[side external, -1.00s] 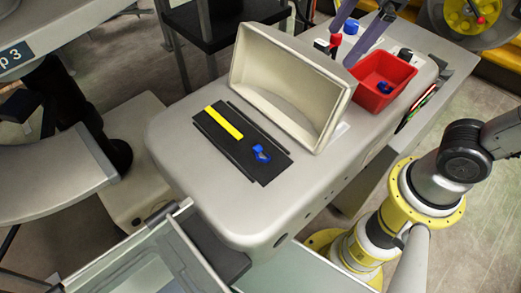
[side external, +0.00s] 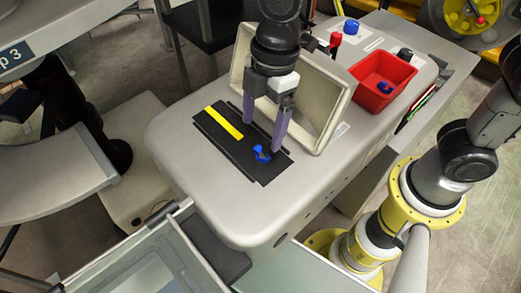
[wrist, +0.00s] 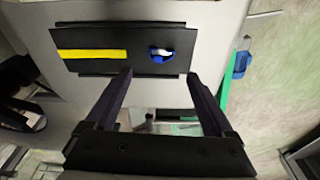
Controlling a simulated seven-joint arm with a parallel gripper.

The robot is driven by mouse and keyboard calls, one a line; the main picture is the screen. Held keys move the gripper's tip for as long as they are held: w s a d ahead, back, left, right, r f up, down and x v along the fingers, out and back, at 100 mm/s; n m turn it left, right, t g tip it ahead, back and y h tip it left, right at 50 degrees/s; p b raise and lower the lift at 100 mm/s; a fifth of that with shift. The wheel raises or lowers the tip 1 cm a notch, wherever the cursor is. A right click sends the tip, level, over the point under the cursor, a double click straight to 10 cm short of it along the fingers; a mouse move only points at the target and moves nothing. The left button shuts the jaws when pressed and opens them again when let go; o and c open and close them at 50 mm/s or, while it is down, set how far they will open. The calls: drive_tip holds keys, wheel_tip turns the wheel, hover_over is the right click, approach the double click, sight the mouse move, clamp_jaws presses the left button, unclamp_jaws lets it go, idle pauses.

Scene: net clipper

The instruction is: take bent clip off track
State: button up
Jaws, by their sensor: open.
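A small blue clip (side external: 261,154) sits on the black track plate (side external: 262,174), towards its right end. In the wrist view the blue clip (wrist: 161,55) shows a white or pale part, and its exact shape is too small to tell. A yellow strip (side external: 223,122) lies on the same plate, left of the clip. My gripper (side external: 264,136) is open and empty, pointing down over the plate near the clip. In the wrist view my gripper's fingers (wrist: 159,72) are apart, with the clip beyond their tips.
A red box (side external: 394,72) with a blue piece inside is at the back right. A blue knob (side external: 351,27) and a red-topped item (side external: 335,40) stand near it. The grey surface in front is clear.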

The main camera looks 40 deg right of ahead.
sight(261, 150)
drive_tip(key=shift+s+a+f, duration=0.1)
drive_tip(key=shift+a+f, duration=0.05)
drive_tip(key=shift+f, duration=2.9)
clamp_jaws()
drive_tip(key=shift+r, duration=0.2)
